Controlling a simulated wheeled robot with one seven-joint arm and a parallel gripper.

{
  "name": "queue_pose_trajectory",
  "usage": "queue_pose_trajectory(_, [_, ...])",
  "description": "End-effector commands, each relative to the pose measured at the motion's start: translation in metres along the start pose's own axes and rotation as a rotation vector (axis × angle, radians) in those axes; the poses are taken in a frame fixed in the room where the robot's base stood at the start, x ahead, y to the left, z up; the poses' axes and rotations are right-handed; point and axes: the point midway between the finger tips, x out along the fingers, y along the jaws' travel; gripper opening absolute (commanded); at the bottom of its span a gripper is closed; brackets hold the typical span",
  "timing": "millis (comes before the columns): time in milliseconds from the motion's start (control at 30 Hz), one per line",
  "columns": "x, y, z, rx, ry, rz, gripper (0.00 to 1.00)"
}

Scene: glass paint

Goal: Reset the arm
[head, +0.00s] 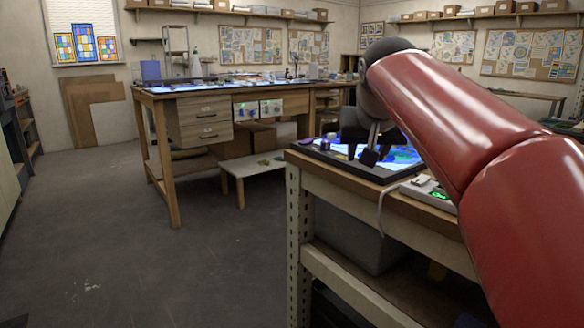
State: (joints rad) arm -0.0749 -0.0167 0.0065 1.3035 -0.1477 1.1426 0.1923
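My red arm reaches in from the right side of the head view, over a workbench (318,176). My gripper (365,150) points down at the arm's far end, dark and small, above or at a lit panel (403,157) with blue and green patches. Two dark finger-like parts show, but I cannot tell the gap between them or whether anything is held. The arm hides part of the bench and the panel's right side.
A grey device with a green light (440,195) sits on the near bench, its cable hanging over the edge. A low white table (262,163) stands before a larger wooden workbench (160,121) further back. The grey floor (150,255) at left is clear.

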Motion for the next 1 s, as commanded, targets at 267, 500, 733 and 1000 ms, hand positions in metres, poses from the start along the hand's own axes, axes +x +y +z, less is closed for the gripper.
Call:
queue_pose_trajectory(267, [-0.011, 0.015, 0.093, -0.032, -0.067, -0.018, 0.41])
queue_pose_trajectory(500, [-0.005, 0.030, 0.239, -0.061, -0.156, -0.047, 0.41])
queue_pose_trajectory(733, [0.011, 0.036, 0.346, -0.075, -0.217, -0.067, 0.41])
queue_pose_trajectory(1000, [0.017, 0.037, 0.374, -0.078, -0.234, -0.073, 0.41])
